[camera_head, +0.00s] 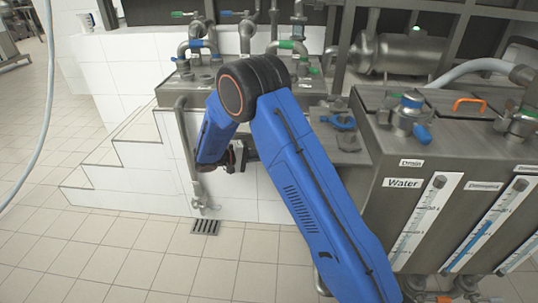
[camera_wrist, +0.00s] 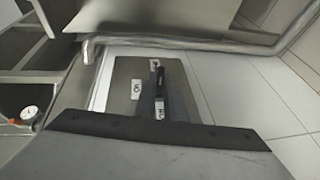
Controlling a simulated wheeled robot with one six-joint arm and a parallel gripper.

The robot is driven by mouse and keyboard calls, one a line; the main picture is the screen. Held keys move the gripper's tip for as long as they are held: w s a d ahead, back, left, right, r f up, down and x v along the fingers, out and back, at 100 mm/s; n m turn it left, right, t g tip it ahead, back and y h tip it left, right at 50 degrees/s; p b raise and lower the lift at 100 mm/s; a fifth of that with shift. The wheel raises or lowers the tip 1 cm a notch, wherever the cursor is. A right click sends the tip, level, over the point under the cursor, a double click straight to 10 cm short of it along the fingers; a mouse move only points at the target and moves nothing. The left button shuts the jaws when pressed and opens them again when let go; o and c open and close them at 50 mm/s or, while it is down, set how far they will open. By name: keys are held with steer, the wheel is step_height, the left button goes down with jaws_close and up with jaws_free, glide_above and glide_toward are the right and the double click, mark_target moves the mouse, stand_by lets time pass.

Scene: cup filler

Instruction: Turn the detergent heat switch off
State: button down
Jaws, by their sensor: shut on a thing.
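In the wrist view a grey metal panel (camera_wrist: 128,72) on the white wall carries small white labels. One label (camera_wrist: 136,90) seems to read ON, turned round. A narrow black upright piece (camera_wrist: 159,84), which looks like the switch handle, stands in the middle of the panel. My gripper (camera_head: 250,155) is partly hidden behind my blue arm in the head view and points right at the side of the metal unit. It is shut on the switch handle; the contact itself is not clear. The switch is hidden in the head view.
Metal tanks with a Water gauge (camera_head: 419,220) stand at the right. A pipe (camera_head: 182,145) runs down beside white tiled steps (camera_head: 127,150) at the left. A floor drain (camera_head: 205,227) lies below. The tiled floor at the left is clear. A dial gauge (camera_wrist: 29,112) shows in the wrist view.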

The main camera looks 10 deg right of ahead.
steer(key=shift+f+n+h, duration=0.25)
steer(key=shift+n+h, duration=0.05)
steer(key=shift+h, duration=0.5)
steer(key=c, duration=1.8)
jaws_free()
steer(key=shift+c, duration=0.2)
steer(key=shift+a, duration=0.1)
steer(key=s+a, duration=0.1)
steer(key=a, duration=1.6)
steer(key=shift+s+f, duration=0.15)
steer(key=shift+s, duration=0.05)
steer(key=shift+a, duration=0.15)
